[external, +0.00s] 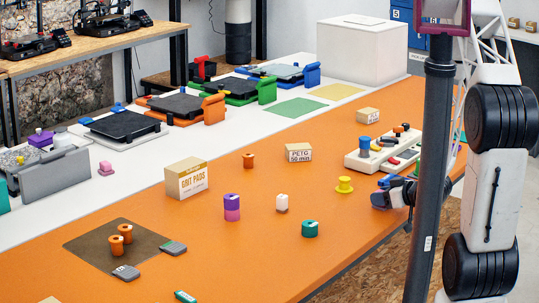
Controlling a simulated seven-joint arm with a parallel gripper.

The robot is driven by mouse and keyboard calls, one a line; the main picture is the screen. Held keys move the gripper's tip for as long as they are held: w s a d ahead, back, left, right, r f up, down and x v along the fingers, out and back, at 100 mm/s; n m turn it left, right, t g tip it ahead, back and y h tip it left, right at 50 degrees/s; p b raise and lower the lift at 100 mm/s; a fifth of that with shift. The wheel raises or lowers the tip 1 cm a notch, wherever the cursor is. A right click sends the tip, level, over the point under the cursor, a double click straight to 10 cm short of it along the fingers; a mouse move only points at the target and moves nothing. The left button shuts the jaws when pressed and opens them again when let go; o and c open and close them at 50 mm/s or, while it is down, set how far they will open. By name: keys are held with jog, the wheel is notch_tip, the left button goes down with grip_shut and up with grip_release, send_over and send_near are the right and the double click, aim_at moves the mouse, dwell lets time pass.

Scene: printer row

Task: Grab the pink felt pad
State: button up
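My arm stands at the right, partly behind a dark pole. A blue-and-black end (393,192) at the table's right edge looks like my gripper; its fingers are too small and partly hidden to tell whether they are open. It is far from both pink pieces.
A grit pads box (187,179), a PETG box (298,152), a yellow spool (344,185), a white-topped piece (282,202) and a teal spool (310,228) stand on the orange table. A brown mat (90,242) holds orange spools. A tool rack (366,161) stands near the right edge. Printers line the back.

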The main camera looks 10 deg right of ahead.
jog(key=c, duration=0.5)
jog(key=shift+o, duration=0.2)
jog(key=shift+r, duration=0.2)
jog(key=shift+r, duration=1.75)
jog(key=s+d+r, duration=0.1)
jog(key=s+d, duration=0.1)
jog(key=s, duration=1.3)
jog(key=shift+s+d, duration=0.25)
jog(key=shift+s, duration=0.15)
jog(key=shift+r, duration=0.1)
